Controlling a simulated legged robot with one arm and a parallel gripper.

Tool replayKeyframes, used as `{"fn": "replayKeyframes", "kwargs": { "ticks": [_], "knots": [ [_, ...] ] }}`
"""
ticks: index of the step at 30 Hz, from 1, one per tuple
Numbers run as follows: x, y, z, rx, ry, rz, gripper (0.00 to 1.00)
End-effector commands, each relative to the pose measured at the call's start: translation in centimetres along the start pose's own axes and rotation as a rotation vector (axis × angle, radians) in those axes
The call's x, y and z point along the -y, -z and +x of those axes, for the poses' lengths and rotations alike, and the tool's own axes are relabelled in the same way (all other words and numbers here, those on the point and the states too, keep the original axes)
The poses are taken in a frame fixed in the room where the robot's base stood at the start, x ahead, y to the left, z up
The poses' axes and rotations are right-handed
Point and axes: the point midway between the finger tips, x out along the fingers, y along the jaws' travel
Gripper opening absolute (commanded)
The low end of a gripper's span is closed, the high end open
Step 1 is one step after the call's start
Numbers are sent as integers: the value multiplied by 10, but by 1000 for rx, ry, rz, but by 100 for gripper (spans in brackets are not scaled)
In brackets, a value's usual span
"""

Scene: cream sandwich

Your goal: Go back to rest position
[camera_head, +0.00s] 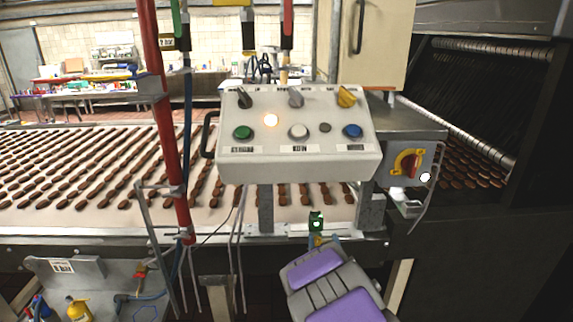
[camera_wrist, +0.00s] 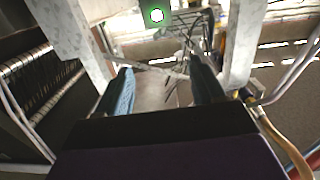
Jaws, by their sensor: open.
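My gripper (camera_wrist: 162,88) shows in the wrist view as two blue-grey fingers spread apart, with nothing between them. In the head view my arm with purple panels reaches up from the bottom, and my gripper (camera_head: 323,243) is small and partly hidden at its far end. It is in front of the conveyor's front edge, below the control box (camera_head: 300,160). A small green fitting with a bright white centre (camera_head: 316,222) is just beyond my gripper. A similar green fitting (camera_wrist: 156,15) is at the top of the wrist view, beyond the fingers.
A conveyor (camera_head: 80,205) with rows of brown biscuits runs behind the control box. A red post (camera_head: 168,110) stands left of the box. A yellow-and-red switch (camera_head: 407,164) and a dark machine housing (camera_head: 490,235) are at right. Metal legs and cables hang close around my gripper.

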Motion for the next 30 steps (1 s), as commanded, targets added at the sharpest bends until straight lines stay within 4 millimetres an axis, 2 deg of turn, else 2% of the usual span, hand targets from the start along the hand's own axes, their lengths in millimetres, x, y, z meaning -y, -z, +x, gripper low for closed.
{"fn": "replayKeyframes", "kwargs": {
  "ticks": [5, 9, 14, 17, 23, 30],
  "knots": [
    [-24, 13, -18, 157, -90, -2, 68],
    [-41, 15, -49, 335, -159, 7, 68],
    [-51, 18, -97, 537, -208, 25, 68],
    [-51, 20, -133, 666, -222, 37, 68],
    [-42, 23, -218, 932, -211, 56, 68],
    [-21, 30, -340, 1252, -140, 57, 68]
  ]
}}
